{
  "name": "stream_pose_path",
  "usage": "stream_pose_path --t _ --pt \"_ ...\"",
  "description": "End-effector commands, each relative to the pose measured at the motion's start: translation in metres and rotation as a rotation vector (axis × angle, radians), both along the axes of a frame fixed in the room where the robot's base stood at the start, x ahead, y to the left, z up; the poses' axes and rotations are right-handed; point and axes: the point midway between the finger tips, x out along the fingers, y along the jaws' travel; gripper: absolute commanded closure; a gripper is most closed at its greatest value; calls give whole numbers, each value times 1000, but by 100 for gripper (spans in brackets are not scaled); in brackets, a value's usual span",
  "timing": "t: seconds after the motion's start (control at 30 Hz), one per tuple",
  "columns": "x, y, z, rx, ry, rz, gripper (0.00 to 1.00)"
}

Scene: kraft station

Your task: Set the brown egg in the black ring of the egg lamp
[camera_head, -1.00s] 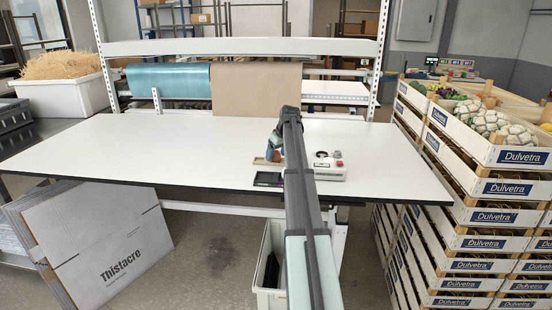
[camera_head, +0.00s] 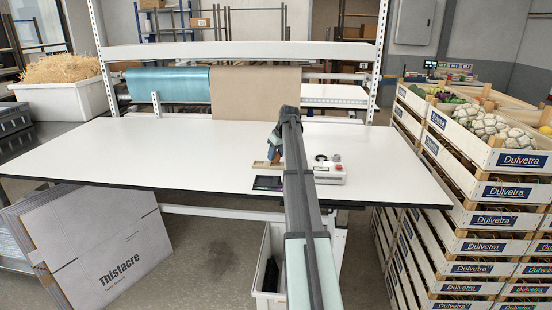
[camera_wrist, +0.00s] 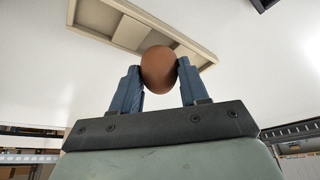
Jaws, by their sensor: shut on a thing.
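The brown egg (camera_wrist: 159,69) is held between the two blue fingers of my gripper (camera_wrist: 158,86), in the wrist view. In the head view my gripper (camera_head: 274,156) is over the table, just left of the egg lamp (camera_head: 331,175), and the egg is too small there to make out clearly. The lamp is a low white box with a black ring (camera_head: 321,158) on top and a red part beside it. My arm hides its left side. A tan tray (camera_wrist: 190,42) lies behind the egg in the wrist view; whether the egg touches it is unclear.
A dark flat panel (camera_head: 268,183) lies near the table's front edge, left of my arm. The white table (camera_head: 150,150) is clear to the left. Stacked crates (camera_head: 480,190) stand at the right, and paper rolls (camera_head: 255,90) hang at the back.

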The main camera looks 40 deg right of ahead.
Motion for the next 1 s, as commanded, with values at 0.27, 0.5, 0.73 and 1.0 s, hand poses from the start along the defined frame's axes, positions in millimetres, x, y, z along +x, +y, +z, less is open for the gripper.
stream_pose_path --t 0.27,0.5,0.73,1.0 --pt "1 -1 51 -2 -3 0 73" --pt "-1 -3 79 -2 -2 -3 73" --pt "-31 -42 88 -2 -2 -55 73" --pt "-97 -112 98 -6 -14 -157 73"
